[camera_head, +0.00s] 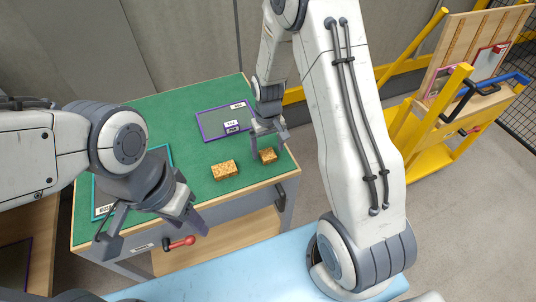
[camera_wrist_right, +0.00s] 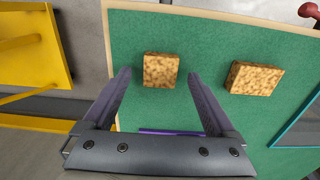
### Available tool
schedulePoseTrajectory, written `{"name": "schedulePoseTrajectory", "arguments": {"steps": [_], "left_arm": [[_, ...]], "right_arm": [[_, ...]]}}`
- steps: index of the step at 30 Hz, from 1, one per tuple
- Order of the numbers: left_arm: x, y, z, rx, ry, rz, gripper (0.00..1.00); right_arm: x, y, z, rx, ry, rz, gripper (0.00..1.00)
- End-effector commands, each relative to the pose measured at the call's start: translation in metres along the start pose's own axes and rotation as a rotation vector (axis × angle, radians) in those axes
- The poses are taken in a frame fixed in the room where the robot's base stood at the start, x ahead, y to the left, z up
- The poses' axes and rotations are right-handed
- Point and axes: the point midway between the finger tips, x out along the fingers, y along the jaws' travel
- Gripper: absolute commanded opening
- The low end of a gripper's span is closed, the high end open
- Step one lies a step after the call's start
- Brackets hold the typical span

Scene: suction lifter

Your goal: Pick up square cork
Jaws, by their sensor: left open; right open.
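The square cork (camera_head: 268,156) lies on the green table top near its right edge. It also shows in the right wrist view (camera_wrist_right: 160,70), between the two fingertips in the picture, with visible green on both sides of it. My right gripper (camera_head: 267,148) is open and empty over this cork; the exact height gap is hard to tell. A wider, oblong cork (camera_head: 224,170) lies to the left of it in the head view and to the right in the wrist view (camera_wrist_right: 256,78). My left gripper (camera_head: 152,232) is open and empty near the table's front left edge.
The green table (camera_head: 180,105) also carries a purple-framed panel (camera_head: 226,121) and a teal-framed panel (camera_head: 104,198). A red-handled part (camera_head: 180,243) shows at the table front. A yellow stand (camera_head: 440,125) is at right. The table between corks and left gripper is mostly clear.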

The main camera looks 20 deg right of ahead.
Motion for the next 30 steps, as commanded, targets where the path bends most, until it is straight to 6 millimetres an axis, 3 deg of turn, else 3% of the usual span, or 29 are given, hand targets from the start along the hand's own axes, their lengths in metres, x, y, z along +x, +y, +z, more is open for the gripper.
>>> {"name": "schedulePoseTrajectory", "arguments": {"steps": [4, 11, 12, 18, 19, 30], "left_arm": [[-0.001, 0.000, 0.000, 0.000, 0.000, 0.000, 0.50], [-0.001, 0.000, 0.000, 0.000, 0.000, 0.000, 0.50], [-0.001, 0.000, 0.000, 0.000, 0.000, 0.000, 0.50], [-0.001, 0.000, 0.000, 0.000, 0.000, 0.000, 0.50], [-0.001, 0.000, 0.000, 0.000, 0.000, 0.000, 0.50], [0.000, 0.000, 0.000, 0.000, 0.000, 0.000, 0.50]], "right_arm": [[0.015, 0.000, 0.000, 0.000, 0.000, 0.000, 0.91], [0.017, 0.000, -0.001, 0.000, 0.002, 0.000, 0.91], [0.017, 0.000, -0.001, 0.000, 0.002, 0.000, 0.87], [0.017, 0.000, 0.000, 0.000, 0.002, 0.000, 0.11], [0.017, 0.000, 0.000, 0.000, 0.002, 0.000, 0.04], [0.011, 0.000, -0.001, 0.000, 0.003, 0.000, 0.03]]}}
